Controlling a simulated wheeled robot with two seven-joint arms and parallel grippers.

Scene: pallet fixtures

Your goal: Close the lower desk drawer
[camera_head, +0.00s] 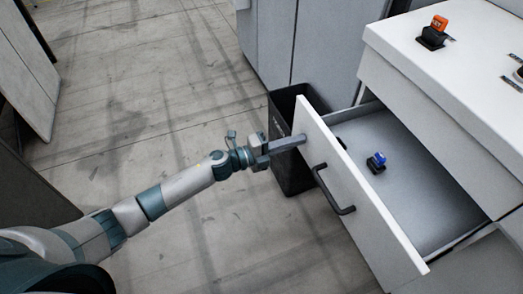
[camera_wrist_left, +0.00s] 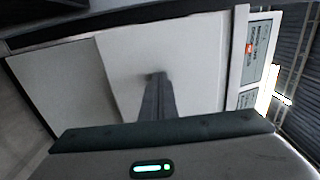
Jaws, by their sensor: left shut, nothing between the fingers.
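The lower desk drawer (camera_head: 350,190) is pulled out of the white desk (camera_head: 440,80), with its open top showing a grey inside. Its front carries a dark bar handle (camera_head: 332,192). My left gripper (camera_head: 303,140) is shut and empty, with its fingertips at the upper far part of the drawer front, left of the handle. I cannot tell if they touch it. In the left wrist view the shut fingers (camera_wrist_left: 156,95) point at a pale panel. My right gripper is not in view.
A small blue and black object (camera_head: 376,163) lies inside the drawer. An orange and black object (camera_head: 434,33) stands on the desk top. A dark bin (camera_head: 288,165) stands beside the drawer's far end. The floor at left is clear.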

